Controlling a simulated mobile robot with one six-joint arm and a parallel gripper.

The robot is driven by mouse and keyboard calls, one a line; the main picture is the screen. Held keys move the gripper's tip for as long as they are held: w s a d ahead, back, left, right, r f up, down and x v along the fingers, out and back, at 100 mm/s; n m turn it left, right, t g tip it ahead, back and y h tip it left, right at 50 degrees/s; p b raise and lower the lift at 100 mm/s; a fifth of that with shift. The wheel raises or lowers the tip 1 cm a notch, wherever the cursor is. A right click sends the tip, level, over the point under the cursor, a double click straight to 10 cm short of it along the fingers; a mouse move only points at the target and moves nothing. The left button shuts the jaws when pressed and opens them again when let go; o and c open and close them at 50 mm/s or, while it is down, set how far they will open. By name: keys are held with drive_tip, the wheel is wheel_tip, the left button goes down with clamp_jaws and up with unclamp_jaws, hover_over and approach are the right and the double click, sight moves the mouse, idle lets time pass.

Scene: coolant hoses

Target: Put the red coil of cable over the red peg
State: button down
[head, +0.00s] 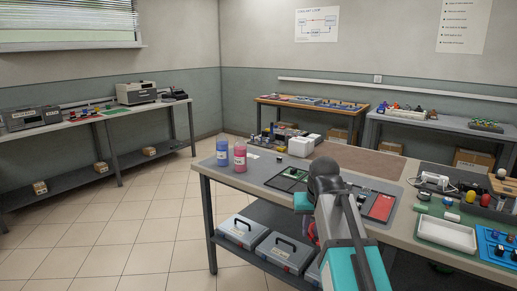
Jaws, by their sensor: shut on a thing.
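My arm rises from the bottom right of the middle in the head view, with a dark joint over the front bench. My gripper does not show; the arm link hides whatever is behind it. A small red piece (312,231) shows at the left edge of the arm, below the bench top. It is too small and covered to tell whether it is the red coil of cable or what holds it. I cannot make out a red peg.
Other benches line the walls. The tiled floor at left is clear.

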wheel_tip(320, 180, up, 10)
drive_tip(key=p, duration=1.1)
drive_tip(key=shift+w+r, duration=0.15)
drive_tip(key=shift+w, duration=0.3)
drive_tip(key=s+p+v, duration=0.1)
drive_tip(key=p+v, duration=1)
drive_tip(key=p, duration=0.6)
drive_tip(key=shift+s+d, duration=0.25)
drive_tip(key=shift+s, duration=0.25)
drive_tip(key=shift+a, duration=0.1)
